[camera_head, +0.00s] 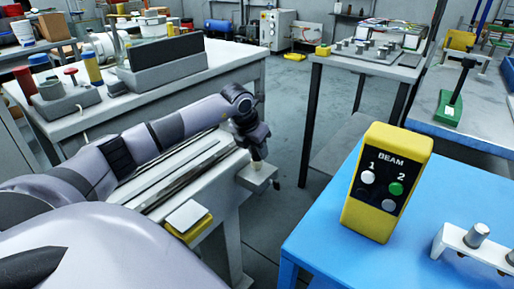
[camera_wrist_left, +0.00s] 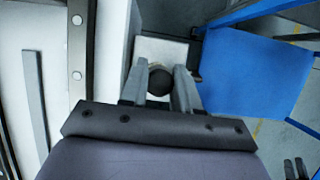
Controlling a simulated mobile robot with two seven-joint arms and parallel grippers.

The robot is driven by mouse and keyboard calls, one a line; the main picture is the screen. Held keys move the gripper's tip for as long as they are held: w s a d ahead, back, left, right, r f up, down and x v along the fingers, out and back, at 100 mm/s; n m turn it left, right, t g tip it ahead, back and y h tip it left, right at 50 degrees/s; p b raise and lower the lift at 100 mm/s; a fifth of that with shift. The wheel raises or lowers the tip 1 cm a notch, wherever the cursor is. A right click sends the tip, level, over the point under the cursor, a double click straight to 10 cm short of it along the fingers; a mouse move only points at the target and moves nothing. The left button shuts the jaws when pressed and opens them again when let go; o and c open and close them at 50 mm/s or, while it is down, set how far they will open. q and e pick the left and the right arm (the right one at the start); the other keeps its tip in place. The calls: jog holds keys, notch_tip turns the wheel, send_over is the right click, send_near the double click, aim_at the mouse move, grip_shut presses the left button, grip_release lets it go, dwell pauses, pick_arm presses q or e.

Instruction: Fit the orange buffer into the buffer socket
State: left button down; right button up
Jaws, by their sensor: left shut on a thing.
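My left gripper (camera_head: 258,158) points down over a pale block (camera_head: 257,177) at the far end of the long rail bench. In the left wrist view its two grey fingers (camera_wrist_left: 160,85) are shut on a dark, round-topped piece (camera_wrist_left: 160,80). The pale block (camera_wrist_left: 163,49) shows just beyond and below the fingers. The fingers hide most of the held piece, and I cannot tell whether it touches the block. I see no orange on it and cannot tell whether it is the buffer. No socket opening is visible. My right gripper is not clearly seen.
A blue table (camera_head: 335,232) stands at the right with a yellow BEAM button box (camera_head: 387,182) and a white bracket with pegs (camera_head: 478,245). A yellow-edged pad (camera_head: 187,220) sits at the rail bench's near side. Open floor (camera_head: 300,205) lies between bench and table.

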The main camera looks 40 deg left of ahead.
pick_arm(q)
jog(key=shift+f, duration=0.15)
jog(key=c, duration=0.8)
grip_release()
jog(key=shift+o, duration=0.2)
jog(key=v, duration=0.7)
